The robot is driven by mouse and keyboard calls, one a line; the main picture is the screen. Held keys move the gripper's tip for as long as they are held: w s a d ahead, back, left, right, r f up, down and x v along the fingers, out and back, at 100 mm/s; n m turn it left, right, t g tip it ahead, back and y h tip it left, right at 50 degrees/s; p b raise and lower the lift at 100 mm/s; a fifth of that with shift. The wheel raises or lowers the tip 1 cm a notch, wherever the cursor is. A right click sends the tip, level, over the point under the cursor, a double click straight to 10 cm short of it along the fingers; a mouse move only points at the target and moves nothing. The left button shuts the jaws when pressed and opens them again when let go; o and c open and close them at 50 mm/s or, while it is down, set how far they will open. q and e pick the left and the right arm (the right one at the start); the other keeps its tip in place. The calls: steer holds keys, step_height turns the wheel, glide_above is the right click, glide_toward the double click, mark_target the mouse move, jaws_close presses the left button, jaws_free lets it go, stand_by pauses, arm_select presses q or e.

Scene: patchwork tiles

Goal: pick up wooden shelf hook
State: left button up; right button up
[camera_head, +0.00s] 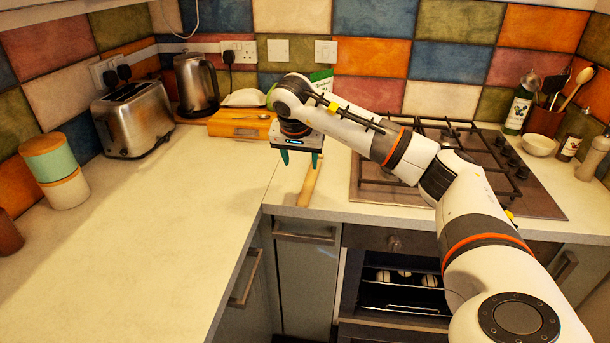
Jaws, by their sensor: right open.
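A pale wooden stick-like piece (309,184), which may be the wooden shelf hook, lies on the counter near its front edge, left of the hob. Its far end is partly hidden by my right gripper, and I cannot make out a hook shape. My right gripper (300,160) points down with its two dark teal fingers apart, at the far end of the wooden piece. I see nothing held between the fingers. I cannot tell how high the fingertips are above the counter. My left gripper is not in view.
A gas hob (460,165) lies right of the wooden piece, under my right arm. A wooden board (238,125), kettle (196,85) and toaster (134,117) stand at the back left. The left counter (150,230) is mostly clear. The oven (400,280) below is open.

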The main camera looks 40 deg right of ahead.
glide_toward(308, 187)
steer(key=shift+w+f+p, duration=0.3)
steer(key=shift+f+p, duration=0.05)
steer(key=shift+f, duration=0.3)
steer(key=p+x, duration=0.1)
steer(key=x, duration=0.5)
steer(key=shift+d+f, duration=0.15)
steer(key=shift+d, duration=0.05)
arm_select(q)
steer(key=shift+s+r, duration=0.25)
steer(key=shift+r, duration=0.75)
arm_select(e)
steer(key=c, duration=1.1)
